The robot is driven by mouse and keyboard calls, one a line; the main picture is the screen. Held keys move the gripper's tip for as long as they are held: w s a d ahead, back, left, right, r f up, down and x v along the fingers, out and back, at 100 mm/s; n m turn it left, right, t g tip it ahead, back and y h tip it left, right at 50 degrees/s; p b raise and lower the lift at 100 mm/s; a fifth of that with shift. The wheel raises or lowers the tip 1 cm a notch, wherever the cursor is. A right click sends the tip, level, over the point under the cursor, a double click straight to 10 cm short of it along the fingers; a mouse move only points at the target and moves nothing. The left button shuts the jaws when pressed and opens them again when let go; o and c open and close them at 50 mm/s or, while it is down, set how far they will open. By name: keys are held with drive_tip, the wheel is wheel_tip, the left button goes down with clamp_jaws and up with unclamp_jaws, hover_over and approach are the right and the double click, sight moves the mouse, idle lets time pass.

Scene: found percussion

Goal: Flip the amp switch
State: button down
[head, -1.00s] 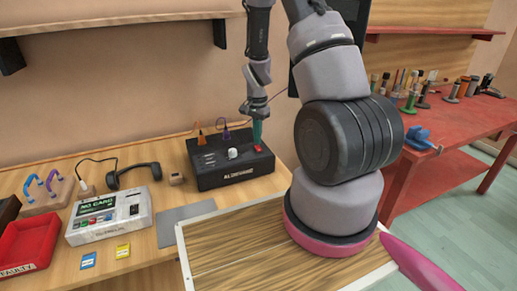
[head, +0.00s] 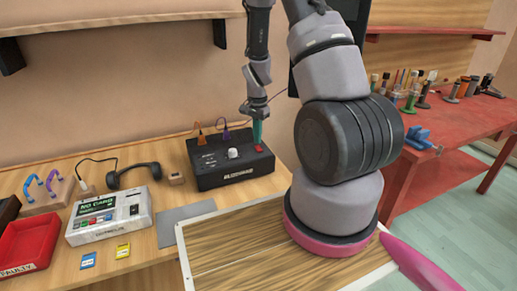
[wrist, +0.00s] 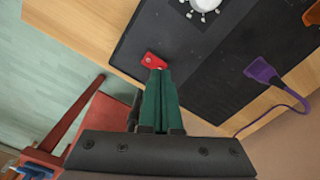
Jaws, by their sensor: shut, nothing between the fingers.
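The amp is a black box (head: 215,177) on the wooden table, with a white knob (head: 233,153) on its top panel. Its red switch shows in the wrist view (wrist: 153,61) near the edge of the black top, and in the head view (head: 259,148) just below the fingertips. My gripper (head: 257,138) has green fingers and points down over the right end of the amp. In the wrist view its fingers (wrist: 158,75) are together and empty, with the tips right at the switch. I cannot tell whether they touch it.
Purple and orange plugs (head: 226,134) stand at the amp's back edge. Headphones (head: 133,175), a small wooden block (head: 176,178), a card reader (head: 109,216) and a red tray (head: 28,243) lie to the left. A red bench (head: 450,125) stands at right.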

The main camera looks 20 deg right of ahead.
drive_tip(key=shift+f, duration=0.9)
idle(0.4)
drive_tip(key=shift+r, duration=3.55)
wheel_tip(320, 180, up, 20)
drive_tip(key=n+t+y, duration=0.1)
drive_tip(key=n+t, duration=0.2)
hover_over(257, 146)
drive_tip(key=s+a, duration=0.4)
drive_tip(key=s, duration=0.1)
drive_tip(key=s+a+r+n+t, duration=0.2)
drive_tip(key=s+r, duration=0.4)
drive_tip(key=s, duration=0.2)
drive_tip(key=s+a+r+n+t+y, duration=0.1)
drive_tip(key=s+r+n+t, duration=0.1)
drive_tip(key=s+r, duration=0.5)
drive_tip(key=shift+s+a+r+n, duration=0.15)
drive_tip(key=shift+s+a+n, duration=0.25)
drive_tip(key=shift+s, duration=0.15)
